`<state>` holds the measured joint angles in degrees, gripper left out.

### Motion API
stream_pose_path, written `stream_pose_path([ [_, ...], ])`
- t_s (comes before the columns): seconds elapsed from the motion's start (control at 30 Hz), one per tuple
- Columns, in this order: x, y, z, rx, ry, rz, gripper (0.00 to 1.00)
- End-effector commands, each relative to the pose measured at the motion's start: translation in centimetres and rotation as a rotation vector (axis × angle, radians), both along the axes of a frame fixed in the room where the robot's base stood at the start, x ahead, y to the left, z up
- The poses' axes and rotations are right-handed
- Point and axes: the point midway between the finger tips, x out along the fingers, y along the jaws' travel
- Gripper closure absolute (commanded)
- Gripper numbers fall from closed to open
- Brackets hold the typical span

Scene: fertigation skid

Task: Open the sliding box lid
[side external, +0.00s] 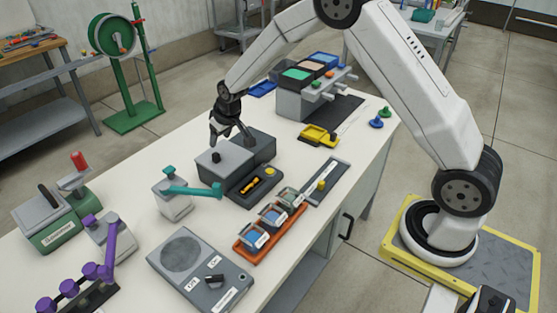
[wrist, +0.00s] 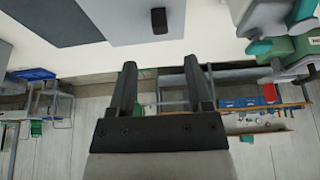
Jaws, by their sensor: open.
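A light grey block with a flat top (side external: 228,160) stands on the white bench, and I take its top to be the sliding lid. A small black knob (side external: 216,157) stands up from this top. In the wrist view the grey top (wrist: 115,18) and its black knob (wrist: 158,20) show at the upper edge. My gripper (side external: 225,141) is above the far side of the block, pointing down. Its two dark fingers are apart and empty in the wrist view (wrist: 160,64), with the knob beyond their tips. The inside of the box is hidden.
A dark grey block (side external: 257,145) stands close behind, and a dark tray (side external: 242,190) with yellow pieces lies in front. A teal-handled valve (side external: 174,203) is to the left. An orange rack (side external: 250,248) of small bins is nearer the front edge.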

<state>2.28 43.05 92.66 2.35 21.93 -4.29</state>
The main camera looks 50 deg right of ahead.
Motion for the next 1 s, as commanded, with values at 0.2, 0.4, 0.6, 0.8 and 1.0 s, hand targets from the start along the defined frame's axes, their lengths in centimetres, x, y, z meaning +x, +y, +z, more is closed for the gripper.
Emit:
stream_pose_path([
  [0.2, 0.3, 0.0, -0.1, 0.0, -0.002, 0.0, 0.35],
  [0.4, 0.4, 0.0, -0.6, 0.0, -0.002, 0.0, 0.35],
  [0.6, 0.9, 0.0, -1.9, 0.0, -0.001, 0.0, 0.35],
  [0.8, 1.7, 0.0, -3.8, 0.0, 0.0, 0.0, 0.35],
  [1.0, 2.5, 0.0, -5.7, -0.001, -0.002, 0.0, 0.35],
])
